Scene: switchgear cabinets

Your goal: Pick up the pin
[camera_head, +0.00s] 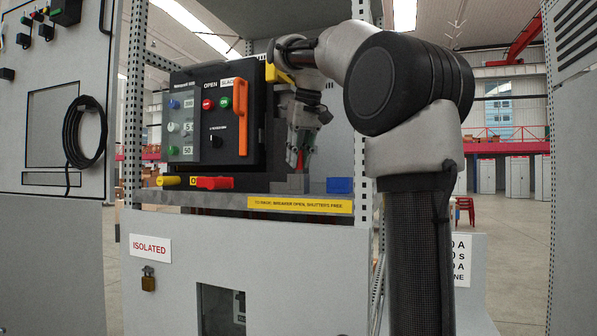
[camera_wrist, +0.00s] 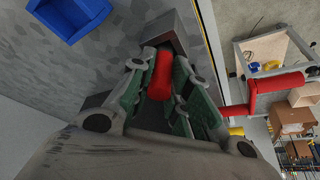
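The pin (camera_wrist: 161,75) shows as a red rounded cylinder in the wrist view, between the two fingertips of my gripper (camera_wrist: 166,80). In the head view my gripper (camera_head: 299,150) points down at the right end of the cabinet shelf, and a bit of red (camera_head: 301,158) shows between its fingers. The fingers are close on both sides of the pin, but I cannot tell whether both pads touch it. The pin's lower end is hidden by the fingers. A grey block (camera_head: 291,183) stands on the shelf just below the fingertips.
A blue bin (camera_head: 340,185) stands on the shelf right of the grey block. The breaker panel (camera_head: 208,115) with an orange handle (camera_head: 240,117) is to the left. A red handle (camera_head: 214,183) and a yellow one (camera_head: 173,181) lie at the shelf's front edge.

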